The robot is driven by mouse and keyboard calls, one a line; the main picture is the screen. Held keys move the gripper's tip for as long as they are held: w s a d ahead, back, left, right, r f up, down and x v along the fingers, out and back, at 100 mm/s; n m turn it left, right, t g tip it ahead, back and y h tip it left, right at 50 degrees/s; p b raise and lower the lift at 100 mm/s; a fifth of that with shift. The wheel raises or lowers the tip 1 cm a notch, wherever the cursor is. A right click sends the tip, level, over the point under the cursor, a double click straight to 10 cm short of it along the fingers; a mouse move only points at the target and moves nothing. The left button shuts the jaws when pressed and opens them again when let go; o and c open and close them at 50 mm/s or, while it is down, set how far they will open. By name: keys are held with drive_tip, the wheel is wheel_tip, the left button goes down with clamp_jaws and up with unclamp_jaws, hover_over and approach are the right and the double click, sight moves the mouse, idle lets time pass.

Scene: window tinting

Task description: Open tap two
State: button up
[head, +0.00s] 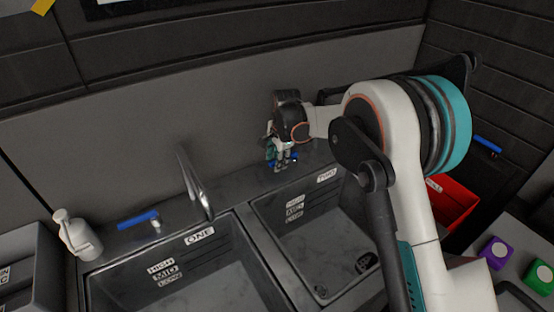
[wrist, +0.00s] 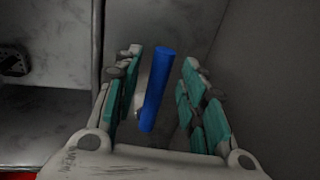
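The sink basin labelled TWO (head: 318,235) is right of the middle in the head view. My gripper (head: 281,160) points down over the ledge behind this basin. In the wrist view my gripper (wrist: 163,60) is open, with teal pads on both sides of a blue tap handle (wrist: 154,90). The handle stands slightly tilted between the fingers, with visible gaps on both sides. In the head view only bits of this blue handle (head: 294,158) show beside the fingers; the rest is hidden. The TWO label (head: 327,176) is on the ledge just right of it.
The sink labelled ONE (head: 199,237) is to the left, with its metal spout (head: 195,185) and blue handle (head: 138,220). A white bottle (head: 76,235) stands at far left. A grey wall (head: 230,95) rises behind the ledge. A red bin (head: 455,208) is at right.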

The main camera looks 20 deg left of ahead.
clamp_jaws()
drive_tip(key=shift+s+d+n, duration=0.1)
drive_tip(key=shift+d+n, duration=0.05)
drive_tip(key=shift+n, duration=0.15)
drive_tip(key=d+n, duration=0.1)
drive_tip(key=s+d+n, duration=0.1)
drive_tip(key=n, duration=0.1)
drive_tip(key=shift+g, duration=0.3)
drive_tip(key=d+n, duration=0.1)
drive_tip(key=n, duration=0.2)
drive_tip(key=shift+s+d+y, duration=0.15)
drive_tip(key=shift+d+y, duration=0.15)
drive_tip(key=shift+d, duration=0.05)
drive_tip(key=shift+d+n+g, duration=0.5)
drive_tip(key=shift+d+n, duration=0.3)
drive_tip(key=shift+n, duration=0.4)
drive_tip(key=shift+w+d+n+g, duration=0.15)
drive_tip(key=shift+d+n, duration=0.3)
drive_tip(key=shift+n, duration=0.3)
drive_tip(key=shift+w+d+n+g, duration=0.15)
drive_tip(key=shift+d+n, duration=0.25)
drive_tip(key=shift+n, duration=0.35)
